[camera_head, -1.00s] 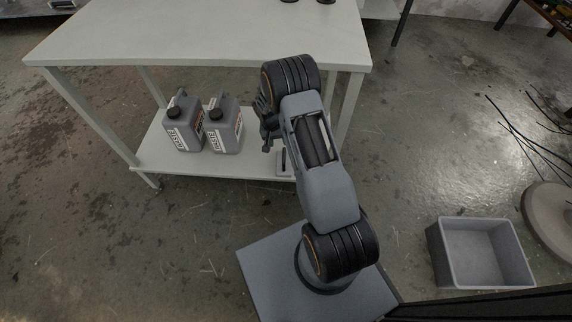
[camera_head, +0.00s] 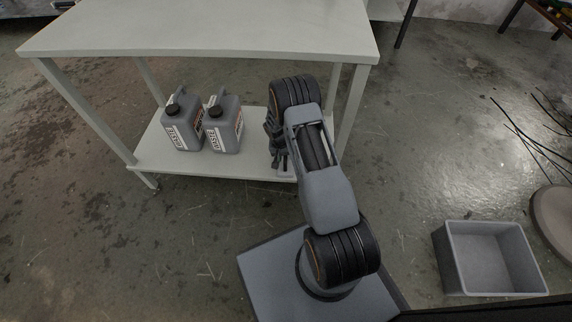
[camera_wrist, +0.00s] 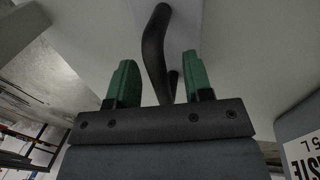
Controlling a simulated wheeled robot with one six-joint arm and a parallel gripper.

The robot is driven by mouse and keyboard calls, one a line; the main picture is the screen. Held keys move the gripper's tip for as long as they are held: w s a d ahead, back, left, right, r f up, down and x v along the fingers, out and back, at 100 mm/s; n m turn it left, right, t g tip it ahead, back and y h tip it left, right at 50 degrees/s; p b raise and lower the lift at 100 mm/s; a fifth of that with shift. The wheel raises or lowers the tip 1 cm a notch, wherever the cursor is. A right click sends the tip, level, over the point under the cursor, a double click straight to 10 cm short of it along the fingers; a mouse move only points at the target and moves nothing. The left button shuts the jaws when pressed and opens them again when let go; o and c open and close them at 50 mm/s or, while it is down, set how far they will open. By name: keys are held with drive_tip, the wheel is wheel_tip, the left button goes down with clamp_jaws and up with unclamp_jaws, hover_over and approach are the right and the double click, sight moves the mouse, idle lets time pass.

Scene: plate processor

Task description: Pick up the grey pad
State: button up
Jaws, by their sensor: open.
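The grey pad (camera_head: 286,173) lies at the right end of the table's lower shelf, mostly hidden by my arm in the head view. In the wrist view, a pale grey flat piece (camera_wrist: 184,32), apparently the pad, carries a dark curved handle (camera_wrist: 155,45). My gripper (camera_wrist: 160,75) has two green fingers, spread apart. The dark handle shows between them. I cannot tell whether either finger touches it. In the head view, my gripper (camera_head: 279,152) is low over the shelf, beside the pad, and its fingertips are hard to make out.
Two grey waste jugs (camera_head: 182,124) (camera_head: 224,126) stand on the lower shelf (camera_head: 210,168), left of my gripper. The tabletop (camera_head: 200,30) is above, and a table leg (camera_head: 350,115) is close on the right. An empty grey bin (camera_head: 490,258) stands on the floor at right.

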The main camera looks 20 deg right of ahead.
drive_tip(key=shift+d+f, duration=0.15)
drive_tip(key=shift+f, duration=0.8)
drive_tip(key=shift+c, duration=0.4)
clamp_jaws()
